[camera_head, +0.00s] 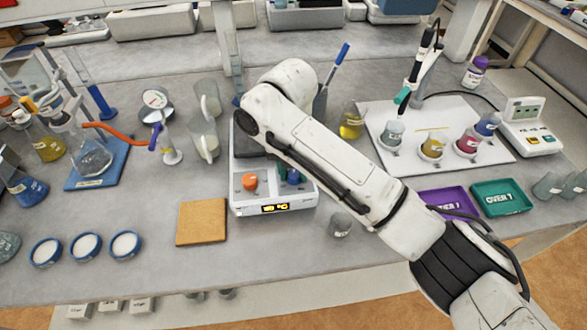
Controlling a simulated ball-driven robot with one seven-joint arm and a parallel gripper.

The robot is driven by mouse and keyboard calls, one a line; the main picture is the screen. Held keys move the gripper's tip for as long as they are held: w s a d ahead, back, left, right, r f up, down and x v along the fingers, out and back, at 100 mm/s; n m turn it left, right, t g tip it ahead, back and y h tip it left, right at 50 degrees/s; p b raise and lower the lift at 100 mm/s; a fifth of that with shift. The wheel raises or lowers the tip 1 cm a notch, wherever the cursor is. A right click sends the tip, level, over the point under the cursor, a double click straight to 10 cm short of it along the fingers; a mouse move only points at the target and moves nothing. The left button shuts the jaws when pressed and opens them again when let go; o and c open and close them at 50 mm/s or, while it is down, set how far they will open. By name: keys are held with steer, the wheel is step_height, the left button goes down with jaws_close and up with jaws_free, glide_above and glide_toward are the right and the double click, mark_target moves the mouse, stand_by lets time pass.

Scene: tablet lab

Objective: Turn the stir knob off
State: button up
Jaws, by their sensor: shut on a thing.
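The stirrer hotplate (240,205) stands at the middle of the bench, a white unit with a dark top and a lit yellow display (275,208). An orange knob (249,181) is at the left of its front panel and a blue knob (295,177) is at the right. My arm crosses over the unit and hides much of its top. Only dark tips of my gripper (288,173) show below the arm. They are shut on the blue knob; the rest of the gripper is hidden. Knob markings are too small to read.
A brown board (201,222) lies left of the unit and a small beaker (340,225) stands to its right. A white mat (440,110) with several flasks, plus purple (450,202) and teal (503,198) trays, lie right.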

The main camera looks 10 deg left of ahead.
mark_target(292, 174)
steer(key=shift+n, duration=0.5)
steer(key=o, duration=1)
steer(key=r, duration=1)
steer(key=shift+a+r, duration=0.2)
steer(key=shift+r, duration=0.2)
